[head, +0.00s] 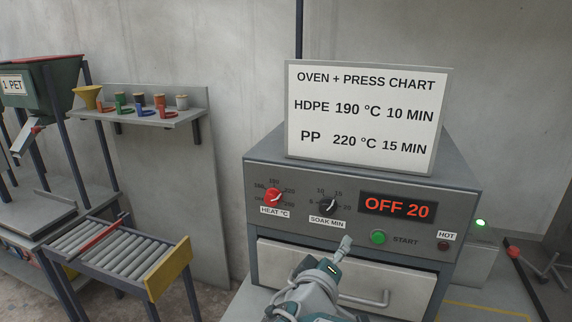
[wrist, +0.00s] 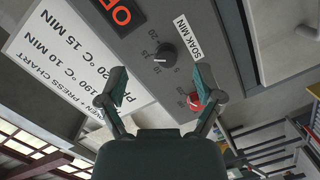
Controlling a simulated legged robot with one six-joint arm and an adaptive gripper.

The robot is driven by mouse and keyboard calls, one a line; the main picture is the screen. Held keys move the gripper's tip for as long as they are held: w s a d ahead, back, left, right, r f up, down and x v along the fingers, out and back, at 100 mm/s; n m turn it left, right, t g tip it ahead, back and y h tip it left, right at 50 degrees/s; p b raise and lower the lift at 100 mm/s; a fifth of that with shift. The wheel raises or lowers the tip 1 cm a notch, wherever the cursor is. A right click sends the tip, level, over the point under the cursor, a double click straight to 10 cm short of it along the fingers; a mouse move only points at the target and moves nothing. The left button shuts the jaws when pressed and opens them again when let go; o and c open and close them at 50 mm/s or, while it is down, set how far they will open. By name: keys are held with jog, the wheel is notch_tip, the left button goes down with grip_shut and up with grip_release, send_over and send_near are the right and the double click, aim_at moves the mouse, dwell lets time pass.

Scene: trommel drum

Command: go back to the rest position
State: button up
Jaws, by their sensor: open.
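My gripper (head: 340,256) is in front of the oven (head: 262,232), below the soak knob and beside the start button, in the head view. In the wrist view its two fingers are spread with nothing between them (wrist: 160,88). The black soak knob (head: 327,207) also shows ahead of the fingers in the wrist view (wrist: 165,54). The red heat knob (head: 273,198) shows near the right finger there (wrist: 194,100). The display (head: 397,207) reads OFF 20. The gripper appears apart from both knobs.
The green start button (head: 378,237) and dark hot lamp (head: 443,246) are on the panel. A drawer handle (head: 365,300) lies below. The chart (head: 368,118) stands on top. At left are a roller table (head: 118,255), a shelf (head: 150,118) and a hopper (head: 48,85).

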jog(key=s+d+f+m+g, duration=0.45)
jog(key=s+d+g, duration=0.35)
jog(key=s+d, duration=0.25)
jog(key=s+a+m+g+y, duration=0.1)
jog(key=s+a+m+y, duration=0.1)
jog(key=s+a+y, duration=0.3)
jog(key=s+y, duration=0.1)
jog(key=y, duration=0.2)
jog(key=shift+s+a+f, duration=0.15)
jog(key=shift+s+a, duration=0.05)
jog(key=shift+s, duration=0.05)
dwell(1.0)
